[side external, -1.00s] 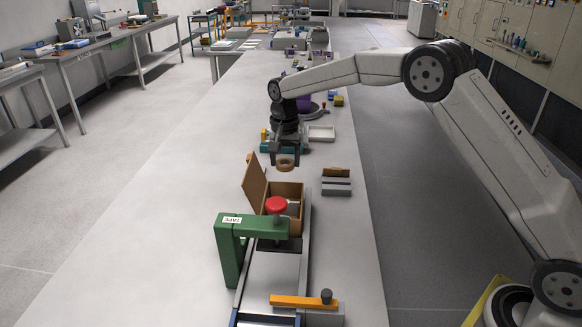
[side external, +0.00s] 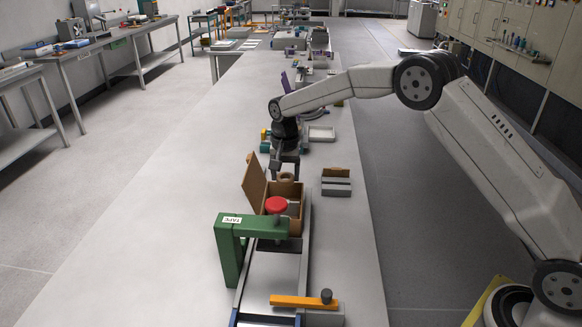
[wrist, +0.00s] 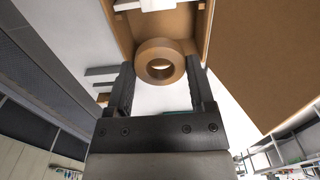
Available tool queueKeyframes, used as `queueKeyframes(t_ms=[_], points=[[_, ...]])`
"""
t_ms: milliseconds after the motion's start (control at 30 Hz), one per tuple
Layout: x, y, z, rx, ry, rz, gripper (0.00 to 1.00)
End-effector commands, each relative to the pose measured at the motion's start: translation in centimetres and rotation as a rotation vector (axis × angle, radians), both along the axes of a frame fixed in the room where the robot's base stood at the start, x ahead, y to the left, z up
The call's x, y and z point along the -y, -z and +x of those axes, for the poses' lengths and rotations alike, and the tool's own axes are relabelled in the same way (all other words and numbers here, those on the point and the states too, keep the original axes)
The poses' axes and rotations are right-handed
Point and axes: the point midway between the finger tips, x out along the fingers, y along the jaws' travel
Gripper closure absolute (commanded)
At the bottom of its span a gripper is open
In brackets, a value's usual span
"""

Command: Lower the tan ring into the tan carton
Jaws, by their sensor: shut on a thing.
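The tan ring (wrist: 160,47) is held between the tips of my gripper (wrist: 160,78), whose two dark fingers stand on either side of it. In the side view the ring (side external: 286,177) hangs under my gripper (side external: 286,173), at the far end of the open tan carton (side external: 299,206). In the wrist view the ring overlaps the near end of the carton (wrist: 180,22), between its two side walls. I cannot tell whether the ring is just above the rim or slightly inside. The ring hides part of the carton's end.
An open carton flap (side external: 254,182) stands up on the left. A green tape head (side external: 232,245) with a red knob (side external: 276,205) reaches over the carton's near end. Grey blocks (side external: 336,187) lie to the right. A white tray (side external: 321,134) is behind. The bench's left side is clear.

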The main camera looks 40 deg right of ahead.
Motion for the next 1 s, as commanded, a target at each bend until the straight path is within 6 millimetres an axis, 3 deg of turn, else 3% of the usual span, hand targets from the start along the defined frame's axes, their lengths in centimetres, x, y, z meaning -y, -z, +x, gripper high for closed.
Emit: queueKeyframes(t_ms=[1000], points=[[0.0,5.7,0.0,-0.001,0.0,0.0,0.64]])
